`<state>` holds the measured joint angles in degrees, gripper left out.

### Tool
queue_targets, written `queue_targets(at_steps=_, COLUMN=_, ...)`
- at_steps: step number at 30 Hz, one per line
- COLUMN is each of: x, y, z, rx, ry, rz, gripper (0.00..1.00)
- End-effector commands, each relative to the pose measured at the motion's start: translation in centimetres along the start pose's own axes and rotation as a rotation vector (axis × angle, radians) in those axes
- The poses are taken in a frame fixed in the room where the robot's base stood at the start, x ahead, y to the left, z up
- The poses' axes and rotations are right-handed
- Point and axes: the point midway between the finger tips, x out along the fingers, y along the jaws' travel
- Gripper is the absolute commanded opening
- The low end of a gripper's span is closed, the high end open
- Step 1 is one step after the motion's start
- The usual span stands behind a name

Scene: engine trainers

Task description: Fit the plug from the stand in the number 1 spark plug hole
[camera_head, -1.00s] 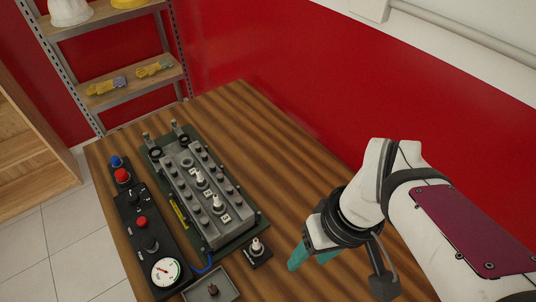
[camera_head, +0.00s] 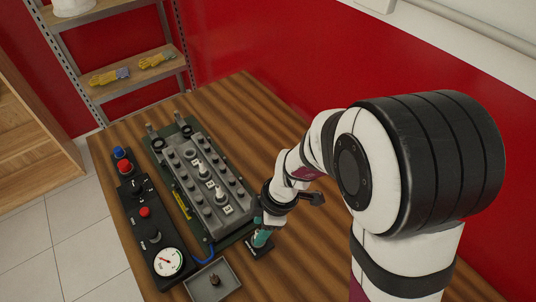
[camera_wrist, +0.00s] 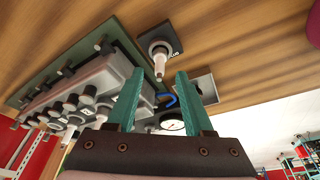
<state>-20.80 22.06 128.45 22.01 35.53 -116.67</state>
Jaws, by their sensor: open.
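The plug (camera_wrist: 159,63) stands upright in its black stand (camera_wrist: 150,40) in the wrist view, with its white body pointing toward my gripper. My gripper (camera_wrist: 160,75) is open, its teal fingers to either side of the plug's line, and the plug does not look gripped. In the head view my gripper (camera_head: 261,237) is down at the stand (camera_head: 258,252) and mostly hides the plug. The grey engine head (camera_head: 232,219) lies left of the gripper, with several white plugs (camera_head: 219,193) along its middle. A ring-like opening (camera_head: 188,153) shows toward its far end; hole numbers are too small to read.
A black control panel (camera_head: 150,222) with a gauge (camera_head: 168,262) and buttons runs left of the engine head. A grey tray (camera_head: 230,285) holding a small dark part lies at the front. A blue cable (camera_head: 205,258) runs nearby. The wooden table is clear at the back right.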

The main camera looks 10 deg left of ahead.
Motion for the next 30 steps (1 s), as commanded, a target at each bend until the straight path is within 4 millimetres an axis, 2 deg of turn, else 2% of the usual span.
queue_targets(at_steps=1, x=1.0, y=0.0, z=0.1, rx=0.000, ry=-0.001, rz=-0.005, gripper=0.52)
queue_targets(at_steps=4, x=2.2, y=0.0, z=0.0, rx=0.000, ry=0.000, rz=-0.002, gripper=0.52)
queue_targets(at_steps=11, x=2.5, y=0.1, z=0.0, rx=0.000, ry=0.000, rz=0.001, gripper=0.52)
queue_targets(at_steps=18, x=2.4, y=0.1, z=0.0, rx=0.000, ry=0.000, rz=0.001, gripper=0.08)
queue_targets(at_steps=20, x=2.4, y=0.1, z=0.0, rx=0.000, ry=0.000, rz=0.001, gripper=0.00)
queue_targets(at_steps=30, x=2.4, y=0.1, z=0.0, rx=0.000, ry=0.000, rz=0.001, gripper=0.00)
